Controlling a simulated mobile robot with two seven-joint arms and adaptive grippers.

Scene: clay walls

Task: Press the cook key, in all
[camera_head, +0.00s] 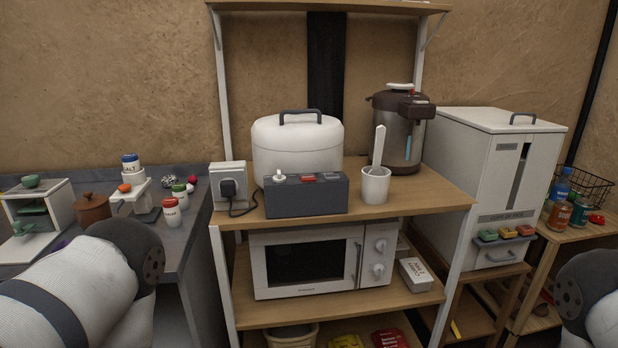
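A white rice cooker (298,142) with a dark lid handle stands on the upper shelf of the wooden rack. A dark grey control box (306,197) sits directly in front of it. Its top carries a red key (308,178), a small white knob (279,176) to the left, and a small pale key at the right end. Their labels are too small to read, so I cannot tell which is the cook key. Part of my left arm shows at lower left and part of my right arm at the lower right edge. Neither gripper is visible; nothing touches the box.
A socket box (229,186) with a plug and cord stands left of the control box. A white cup (375,185) with a paddle stands close on its right, with an airpot (400,130) behind. A microwave (322,262) sits below. The shelf's front strip is clear.

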